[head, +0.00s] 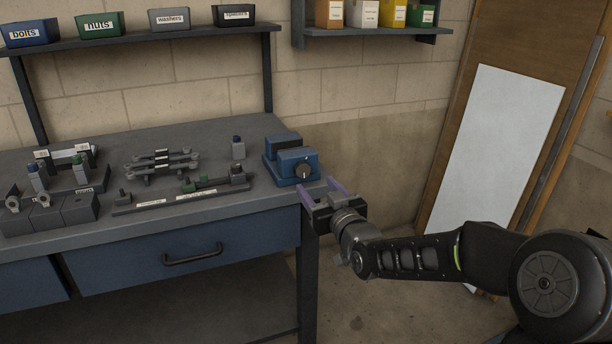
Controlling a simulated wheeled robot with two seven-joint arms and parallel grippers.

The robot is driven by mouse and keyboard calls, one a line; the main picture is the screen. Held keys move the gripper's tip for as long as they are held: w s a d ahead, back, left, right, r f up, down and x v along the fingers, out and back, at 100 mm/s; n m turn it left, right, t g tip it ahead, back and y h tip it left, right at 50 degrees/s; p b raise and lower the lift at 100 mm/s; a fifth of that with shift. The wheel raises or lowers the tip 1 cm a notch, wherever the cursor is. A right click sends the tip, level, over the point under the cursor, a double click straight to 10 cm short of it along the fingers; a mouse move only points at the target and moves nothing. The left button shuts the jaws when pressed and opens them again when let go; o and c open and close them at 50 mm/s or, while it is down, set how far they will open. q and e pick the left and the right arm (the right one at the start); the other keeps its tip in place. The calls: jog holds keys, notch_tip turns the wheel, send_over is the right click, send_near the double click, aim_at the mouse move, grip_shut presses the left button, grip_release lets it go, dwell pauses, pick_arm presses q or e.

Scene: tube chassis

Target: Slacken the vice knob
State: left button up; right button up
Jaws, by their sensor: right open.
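The blue vice (284,154) stands on the right end of the workbench top. Its round dark knob (303,171) with a light mark is on the front face of the vice, toward the right. My right gripper (320,190) is at the bench's right front corner, just below and to the right of the knob. Its two purple-tinted fingers are spread apart with nothing seen between them. The fingers look close to the knob, but I cannot tell whether they touch the vice. My left gripper is not in view.
A shelf with labelled bins (100,26) is above. A whiteboard (495,150) leans at right.

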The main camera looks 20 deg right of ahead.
aim_at(304, 172)
jog(key=shift+w, duration=0.1)
jog(key=w, duration=0.7)
jog(key=shift+w, duration=0.3)
grip_shut()
dwell(0.7)
